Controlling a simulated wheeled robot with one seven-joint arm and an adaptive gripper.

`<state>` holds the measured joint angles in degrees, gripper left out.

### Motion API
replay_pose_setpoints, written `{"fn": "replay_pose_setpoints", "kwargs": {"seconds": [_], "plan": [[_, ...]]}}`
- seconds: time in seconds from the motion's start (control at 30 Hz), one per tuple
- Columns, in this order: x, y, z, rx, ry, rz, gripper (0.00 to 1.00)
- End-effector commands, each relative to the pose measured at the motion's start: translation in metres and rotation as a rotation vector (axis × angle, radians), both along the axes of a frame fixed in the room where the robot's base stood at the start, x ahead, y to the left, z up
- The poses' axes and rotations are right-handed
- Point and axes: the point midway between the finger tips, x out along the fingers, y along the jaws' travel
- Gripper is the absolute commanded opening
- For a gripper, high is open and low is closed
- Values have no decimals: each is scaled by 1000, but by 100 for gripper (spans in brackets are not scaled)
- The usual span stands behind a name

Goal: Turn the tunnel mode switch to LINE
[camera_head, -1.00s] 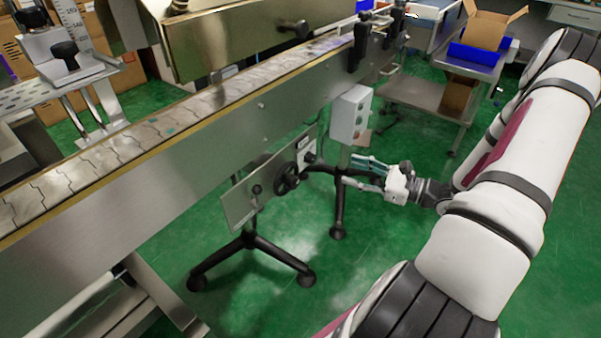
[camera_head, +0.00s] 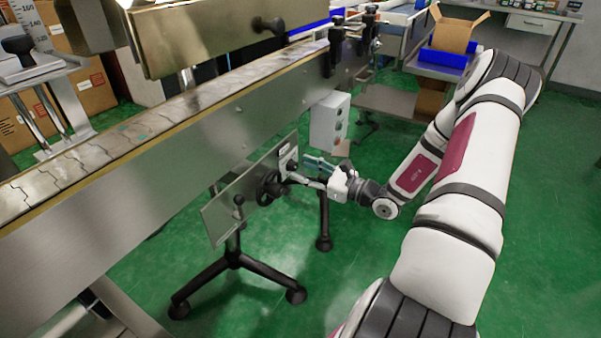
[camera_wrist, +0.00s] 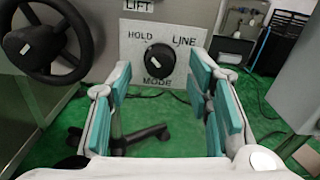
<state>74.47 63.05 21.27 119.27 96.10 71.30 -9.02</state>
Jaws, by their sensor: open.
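The mode switch (camera_wrist: 159,60) is a round black knob with a white pointer mark, on a pale plate (camera_wrist: 135,29) lettered HOLD at left, LINE at right and MODE below. In the wrist view the white mark sits at the knob's lower right; which position it selects I cannot tell. My gripper (camera_wrist: 165,95) is open, its teal-padded fingers to either side of the knob in the picture. The fingers appear short of the plate, with nothing between them. In the head view my gripper (camera_head: 312,172) is close to the right end of the panel (camera_head: 235,200), partly hiding the switch.
A black handwheel (camera_wrist: 45,42) is just left of the switch; it also shows in the head view (camera_head: 269,188). A grey control box (camera_head: 329,122) hangs above and right of my gripper. The conveyor (camera_head: 150,160) runs behind. Black tripod legs (camera_head: 235,262) stand below.

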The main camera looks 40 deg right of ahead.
Motion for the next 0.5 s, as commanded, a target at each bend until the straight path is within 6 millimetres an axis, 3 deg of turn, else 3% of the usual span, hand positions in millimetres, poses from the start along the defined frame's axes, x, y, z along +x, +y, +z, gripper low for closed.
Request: {"fn": "replay_pose_setpoints", "kwargs": {"seconds": [0.2, 0.5], "plan": [[16, 6, 0, 0, 0, 0, 46], [18, 6, 0, 0, 0, 0, 46]]}}
